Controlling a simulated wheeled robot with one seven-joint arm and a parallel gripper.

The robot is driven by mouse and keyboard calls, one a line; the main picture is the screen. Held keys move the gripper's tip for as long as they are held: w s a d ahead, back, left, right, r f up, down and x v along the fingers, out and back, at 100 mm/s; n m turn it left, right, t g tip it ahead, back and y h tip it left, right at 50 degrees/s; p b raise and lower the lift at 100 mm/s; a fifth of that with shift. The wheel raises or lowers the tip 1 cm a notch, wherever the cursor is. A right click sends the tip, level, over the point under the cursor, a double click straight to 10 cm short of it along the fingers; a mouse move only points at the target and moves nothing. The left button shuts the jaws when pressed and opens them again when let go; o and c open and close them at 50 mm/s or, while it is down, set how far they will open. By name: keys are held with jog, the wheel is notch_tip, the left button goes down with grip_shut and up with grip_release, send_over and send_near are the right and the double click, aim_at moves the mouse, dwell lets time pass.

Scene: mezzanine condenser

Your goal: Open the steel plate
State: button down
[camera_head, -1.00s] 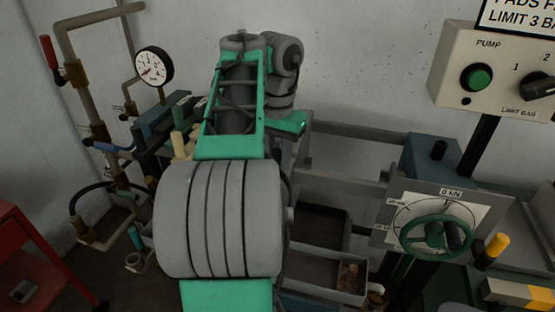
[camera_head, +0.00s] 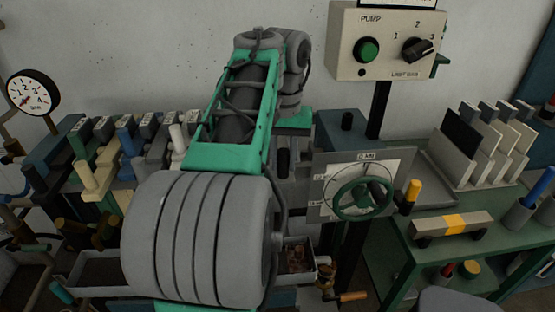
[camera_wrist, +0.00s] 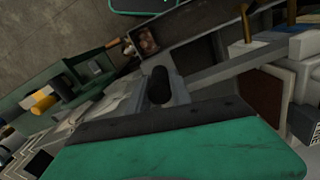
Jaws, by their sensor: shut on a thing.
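My gripper (camera_wrist: 165,118) shows in the wrist view as a large green body with a dark edge strip. A black upright handle (camera_wrist: 160,85) stands at that strip, on a light grey metal part (camera_wrist: 182,92) that looks like the steel plate. My gripper is shut on this handle, though the fingertip contact is mostly hidden. In the head view my green and grey arm covers the middle and hides the gripper. A short black cylinder (camera_head: 284,163), probably the handle, shows just right of the arm, close to the blue block.
Plates with coloured handles (camera_head: 125,145) stand in a row left of my arm. The blue block (camera_head: 343,133), green handwheel (camera_head: 362,196) and pump box (camera_head: 385,45) are at right. A green bench (camera_head: 435,245) holds a yellow-striped bar and spare plates. A pressure gauge (camera_head: 33,90) is at far left.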

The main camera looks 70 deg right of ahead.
jog(key=shift+s+d, duration=0.1)
jog(key=shift+s, duration=0.1)
jog(key=c, duration=1.2)
grip_release()
jog(key=shift+o, duration=0.2)
notch_tip(320, 180, up, 8)
jog(key=p, duration=0.7)
jog(key=shift+f, duration=0.1)
